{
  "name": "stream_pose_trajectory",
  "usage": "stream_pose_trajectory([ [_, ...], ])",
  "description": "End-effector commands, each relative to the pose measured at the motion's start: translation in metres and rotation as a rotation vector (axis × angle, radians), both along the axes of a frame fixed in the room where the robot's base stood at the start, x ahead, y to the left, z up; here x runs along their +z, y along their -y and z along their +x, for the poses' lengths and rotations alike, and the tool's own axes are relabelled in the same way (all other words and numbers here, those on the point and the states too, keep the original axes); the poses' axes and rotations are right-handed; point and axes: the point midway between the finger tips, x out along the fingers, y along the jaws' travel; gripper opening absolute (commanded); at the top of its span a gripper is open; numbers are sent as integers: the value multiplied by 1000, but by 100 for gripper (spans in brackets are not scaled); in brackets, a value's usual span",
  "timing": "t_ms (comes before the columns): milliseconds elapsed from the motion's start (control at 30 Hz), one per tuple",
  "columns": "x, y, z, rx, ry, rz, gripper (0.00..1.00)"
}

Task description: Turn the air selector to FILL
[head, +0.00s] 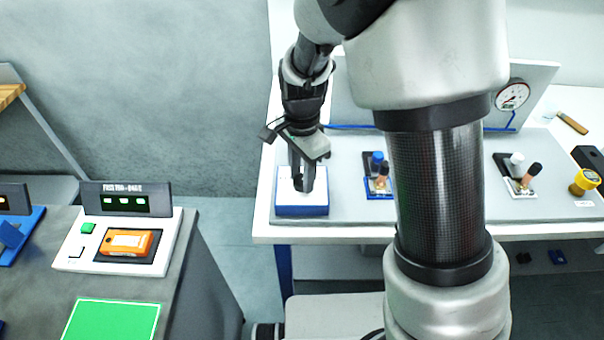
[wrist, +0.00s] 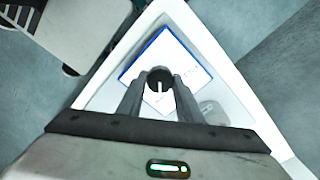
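The air selector is a black round knob (wrist: 160,76) with a white pointer line, on a white plate with blue edges (wrist: 190,50). In the wrist view the pointer runs toward the bottom of the picture. Small marks on the plate are too faint to read. In the head view the plate tops a blue-sided box (head: 302,211) at the bench's left end, and my fingers mostly hide the knob. My gripper (head: 303,188) points down at it. Its fingertips (wrist: 161,84) stand apart, one on each side of the knob. I cannot tell whether they press on it.
On the same panel, right of the box, are a blue-capped valve (head: 376,160), a second valve (head: 518,180), a yellow knob (head: 585,181) and a round gauge (head: 512,96). My arm hides the panel's middle. A grey counter with an orange meter (head: 127,242) stands at left.

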Motion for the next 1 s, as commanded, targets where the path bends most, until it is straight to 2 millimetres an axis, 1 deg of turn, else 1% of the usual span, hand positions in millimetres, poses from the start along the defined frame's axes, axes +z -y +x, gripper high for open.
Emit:
stream_pose_trajectory([
  [267, 0, 0, 0, 18, 0, 0, 10],
  [467, 0, 1, 0, 99, 1, -1, 10],
  [667, 0, 1, 0, 251, 0, 0, 10],
  [1000, 0, 1, 0, 572, 0, 0, 10],
])
